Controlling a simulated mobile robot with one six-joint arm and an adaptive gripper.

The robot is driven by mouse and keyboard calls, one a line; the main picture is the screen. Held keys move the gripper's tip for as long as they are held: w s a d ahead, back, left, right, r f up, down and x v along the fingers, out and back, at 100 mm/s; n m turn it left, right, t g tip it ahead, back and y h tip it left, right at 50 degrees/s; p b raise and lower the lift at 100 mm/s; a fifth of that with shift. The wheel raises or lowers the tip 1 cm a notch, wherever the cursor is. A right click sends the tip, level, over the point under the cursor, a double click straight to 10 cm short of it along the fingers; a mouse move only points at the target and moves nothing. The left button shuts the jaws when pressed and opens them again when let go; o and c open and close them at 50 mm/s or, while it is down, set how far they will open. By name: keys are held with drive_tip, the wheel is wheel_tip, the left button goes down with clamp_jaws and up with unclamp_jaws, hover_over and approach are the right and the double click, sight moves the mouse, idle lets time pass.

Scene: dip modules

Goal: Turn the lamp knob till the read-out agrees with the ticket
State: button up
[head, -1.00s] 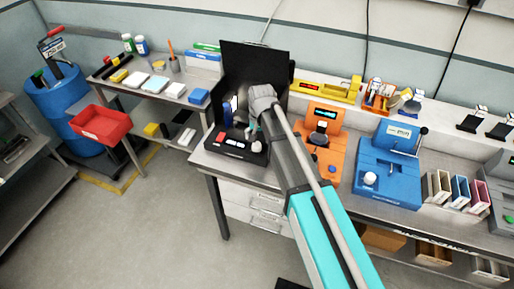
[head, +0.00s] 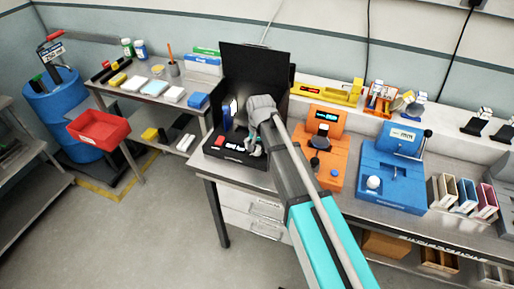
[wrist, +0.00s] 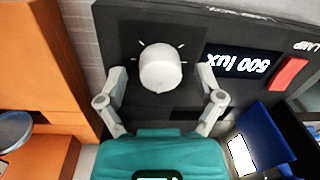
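The white lamp knob (wrist: 160,68) sits on a dark panel with tick marks around it. The read-out (wrist: 238,62) shows "500 lux", upside down in the wrist view. My gripper (wrist: 162,80) is open, one finger on each side of the knob with visible gaps. In the head view my gripper (head: 254,146) is at the right front of the black lamp box (head: 225,150) and hides the knob. A white card (wrist: 240,156) on a blue holder shows in the wrist view; no writing on it is legible, and I cannot tell whether it is the ticket.
A red switch (wrist: 288,74) is beside the read-out. A tall black backboard (head: 255,70) stands behind the box. An orange device (head: 325,140) stands close on the right, with a blue device (head: 395,165) beyond. The bench's front left corner is near the box.

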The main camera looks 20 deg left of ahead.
drive_tip(key=c, duration=1)
drive_tip(key=shift+n, duration=1.3)
drive_tip(key=o, duration=1.1)
drive_tip(key=shift+o, duration=0.2)
drive_tip(key=shift+m, duration=0.3)
